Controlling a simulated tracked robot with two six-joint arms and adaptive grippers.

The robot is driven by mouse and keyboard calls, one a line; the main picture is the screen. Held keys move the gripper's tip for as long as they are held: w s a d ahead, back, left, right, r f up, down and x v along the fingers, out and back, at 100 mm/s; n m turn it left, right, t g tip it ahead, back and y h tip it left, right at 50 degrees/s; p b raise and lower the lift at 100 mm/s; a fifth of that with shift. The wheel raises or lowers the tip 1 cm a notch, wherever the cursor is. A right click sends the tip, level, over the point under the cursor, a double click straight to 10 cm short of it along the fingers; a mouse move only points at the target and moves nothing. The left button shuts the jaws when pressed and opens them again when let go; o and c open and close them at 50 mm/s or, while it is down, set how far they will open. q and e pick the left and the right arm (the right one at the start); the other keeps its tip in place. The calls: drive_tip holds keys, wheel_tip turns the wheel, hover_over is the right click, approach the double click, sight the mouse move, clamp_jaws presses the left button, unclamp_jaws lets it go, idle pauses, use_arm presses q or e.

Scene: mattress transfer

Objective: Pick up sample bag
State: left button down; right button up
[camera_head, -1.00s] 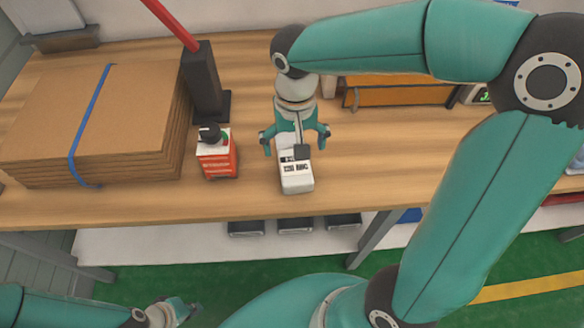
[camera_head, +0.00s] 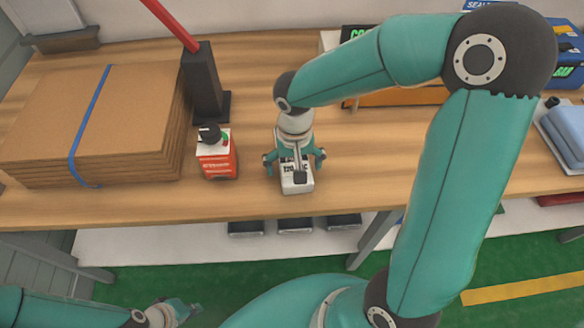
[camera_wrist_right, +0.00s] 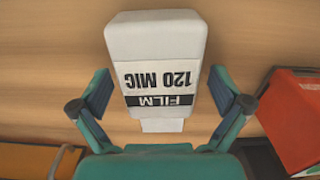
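A white block-shaped pack (camera_head: 298,184), printed "FILM 120 MIC", lies on the wooden table near its front edge. In the right wrist view the pack (camera_wrist_right: 155,45) stretches away between the fingers. I cannot tell whether it is the sample bag. My right gripper (camera_head: 294,163) is over the pack with a finger on each side; it also shows in the right wrist view (camera_wrist_right: 160,95). It is open, with small gaps visible beside the pack. My left gripper (camera_head: 181,309) is low at the bottom left, away from the table; its opening is unclear.
A red and white container (camera_head: 219,162) with a dark top stands left of the pack. Further left is a strapped cardboard stack (camera_head: 120,110) and a black post (camera_head: 203,85). An orange-fronted box (camera_head: 400,97) is behind right. A pale blue item (camera_head: 566,130) lies far right.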

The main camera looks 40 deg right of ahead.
drive_tip(key=c, duration=1.2)
drive_tip(key=shift+c, duration=0.2)
